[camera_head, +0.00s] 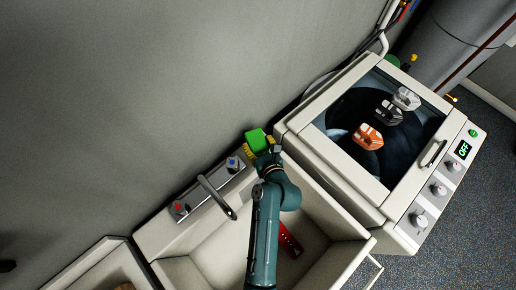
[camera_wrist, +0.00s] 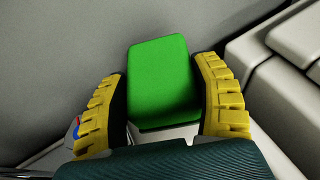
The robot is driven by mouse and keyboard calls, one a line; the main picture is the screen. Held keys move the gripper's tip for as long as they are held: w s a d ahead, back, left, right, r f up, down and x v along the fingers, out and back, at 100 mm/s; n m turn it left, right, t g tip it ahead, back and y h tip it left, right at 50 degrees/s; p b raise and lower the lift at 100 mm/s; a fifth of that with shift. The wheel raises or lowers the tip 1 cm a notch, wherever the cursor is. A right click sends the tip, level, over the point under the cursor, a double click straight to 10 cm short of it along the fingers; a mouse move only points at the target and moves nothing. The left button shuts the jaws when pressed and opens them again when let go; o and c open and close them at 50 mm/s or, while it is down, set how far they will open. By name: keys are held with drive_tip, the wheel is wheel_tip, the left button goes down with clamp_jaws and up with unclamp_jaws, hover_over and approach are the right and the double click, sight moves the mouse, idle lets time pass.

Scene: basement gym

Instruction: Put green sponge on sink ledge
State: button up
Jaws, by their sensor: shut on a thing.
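The green sponge (camera_head: 256,140) is at the back right corner of the sink, near the wall, in the head view. In the wrist view the green sponge (camera_wrist: 160,80) sits between the two yellow ribbed fingers. My gripper (camera_head: 258,147) is shut on it; it also shows in the wrist view (camera_wrist: 163,100). The sink ledge (camera_head: 206,190) runs along the back of the basin and carries the tap. The sponge is over or at the right end of this ledge; I cannot tell whether it touches it.
A grey tap (camera_head: 217,196) and red (camera_head: 180,208) and blue (camera_head: 232,163) knobs stand on the ledge. A red object (camera_head: 290,241) lies in the sink basin (camera_head: 222,255). A white glass-topped machine (camera_head: 341,149) stands close on the right, with several small items on its lid.

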sight(258, 149)
drive_tip(key=shift+f+b, duration=0.35)
drive_tip(key=shift+f, duration=1.65)
drive_tip(key=shift+f, duration=0.2)
drive_tip(key=o, duration=1)
drive_tip(key=shift+c, duration=0.2)
